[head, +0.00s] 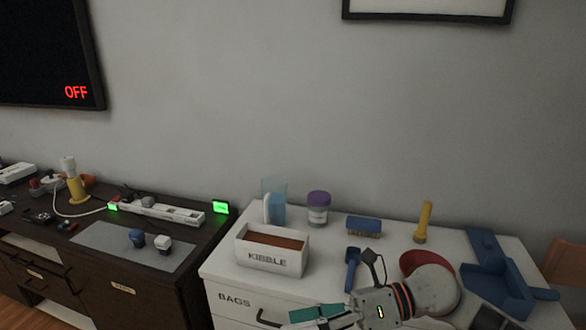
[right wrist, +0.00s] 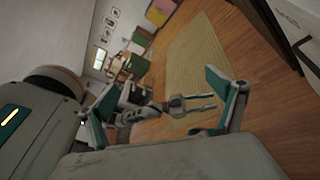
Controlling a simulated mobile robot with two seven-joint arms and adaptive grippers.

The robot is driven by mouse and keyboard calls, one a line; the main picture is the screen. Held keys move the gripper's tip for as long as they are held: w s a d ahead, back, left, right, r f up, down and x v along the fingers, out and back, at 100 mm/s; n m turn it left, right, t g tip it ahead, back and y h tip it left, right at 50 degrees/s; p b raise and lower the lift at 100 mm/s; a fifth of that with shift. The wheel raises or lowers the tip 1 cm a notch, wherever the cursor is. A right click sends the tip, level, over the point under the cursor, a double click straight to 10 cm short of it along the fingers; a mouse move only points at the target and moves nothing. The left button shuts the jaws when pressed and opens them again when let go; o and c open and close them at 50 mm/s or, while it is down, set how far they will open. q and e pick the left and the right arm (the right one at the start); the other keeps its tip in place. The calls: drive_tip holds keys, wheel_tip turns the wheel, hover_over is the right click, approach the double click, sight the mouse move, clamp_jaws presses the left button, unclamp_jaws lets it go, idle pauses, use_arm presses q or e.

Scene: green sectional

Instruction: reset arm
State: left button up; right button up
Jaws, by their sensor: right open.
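My right gripper (head: 316,317) comes in at the bottom of the head view, low in front of the white cabinet, its teal fingers pointing left and partly cut off by the frame edge. In the right wrist view the same gripper (right wrist: 166,96) has its two teal-padded fingers spread wide with nothing between them. Beyond them, a grey jointed part with two thin prongs (right wrist: 192,104) looks like my left arm and gripper, but it is small and unclear. The left arm does not show in the head view.
The white cabinet top (head: 330,262) holds a kibble box (head: 271,250), a purple-lidded jar (head: 318,208), a blue brush (head: 363,226), a yellow flashlight (head: 423,222) and a blue tray (head: 492,272). A dark cabinet (head: 150,286) stands left. Wood floor (right wrist: 265,120) and a rug (right wrist: 200,60) lie beyond the fingers.

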drive_tip(key=w+d+f+m+t+h, duration=0.1)
drive_tip(key=w+d+f+m+t, duration=0.15)
drive_tip(key=m+t, duration=0.75)
drive_tip(key=w+d+f+m+t, duration=0.2)
drive_tip(key=w+d+m+t, duration=0.3)
drive_tip(key=m, duration=0.9)
drive_tip(key=s+d+f+m+t+h, duration=0.2)
drive_tip(key=d+f+m+t+h, duration=0.1)
drive_tip(key=f+m+h, duration=0.45)
drive_tip(key=s+d+f+m+g+h, duration=0.2)
drive_tip(key=s+f, duration=0.5)
drive_tip(key=f, duration=0.4)
drive_tip(key=s+d+f+m+g+h, duration=0.3)
drive_tip(key=s+d+f+m, duration=0.4)
drive_tip(key=f, duration=0.4)
drive_tip(key=shift+s+d+f+m+g, duration=0.2)
drive_tip(key=shift+s+m+g, duration=0.15)
drive_tip(key=shift+m+g, duration=0.25)
drive_tip(key=shift+r, duration=0.1)
